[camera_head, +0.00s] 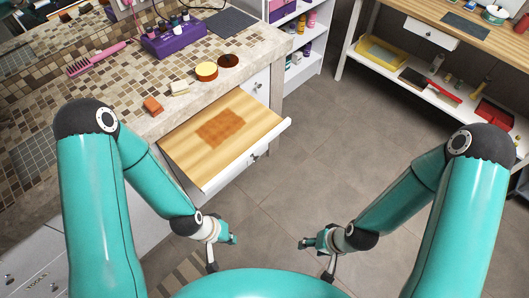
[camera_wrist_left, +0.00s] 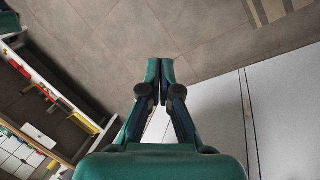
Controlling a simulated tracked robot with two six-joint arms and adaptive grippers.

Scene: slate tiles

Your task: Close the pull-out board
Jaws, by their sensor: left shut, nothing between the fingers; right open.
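The pull-out board (camera_head: 180,152) is a light wood panel with a darker brown patch on top and a white front edge. In the head view it sticks out from under the stone-edged counter over the floor. My left gripper (camera_head: 232,239) is shut and empty, in front of the board's near side and apart from it. Its closed fingertips show in the left wrist view (camera_wrist_left: 160,68), over tiled floor and white cabinet fronts. My right gripper (camera_head: 304,243) is open and empty over the floor, farther right. The board is not clearly seen in the left wrist view.
The mosaic counter (camera_head: 100,75) holds a pink brush (camera_head: 97,58), a purple box (camera_head: 173,39), round pieces (camera_head: 206,71) and small blocks (camera_head: 153,105). A workbench (camera_head: 480,35) stands right. The floor between is clear.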

